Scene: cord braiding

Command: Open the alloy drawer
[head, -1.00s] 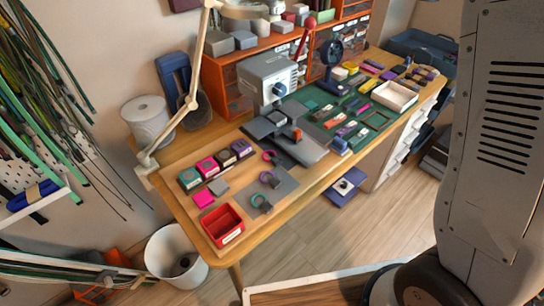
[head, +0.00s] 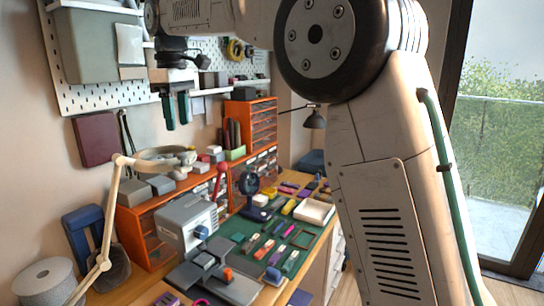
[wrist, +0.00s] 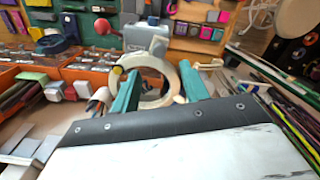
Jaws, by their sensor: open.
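My gripper (head: 176,112) is raised in front of the pegboard, its two teal fingers pointing down, apart and empty. In the wrist view its fingers (wrist: 158,90) stand apart with a lamp ring behind them. Orange drawer cabinets stand along the wall: a tall one (head: 263,118) at the back and a low one (head: 128,222) behind the grey machine. White drawers (head: 335,258) are under the bench's right side, partly behind my arm. No readable label shows which drawer is the alloy one. The gripper touches no drawer.
The cream lamp (head: 110,205) reaches up with its ring head near the low cabinet. The grey machine (head: 187,222), a dark fan (head: 250,190) and a green mat (head: 245,238) with small items crowd the bench. A pegboard (head: 70,90) covers the wall.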

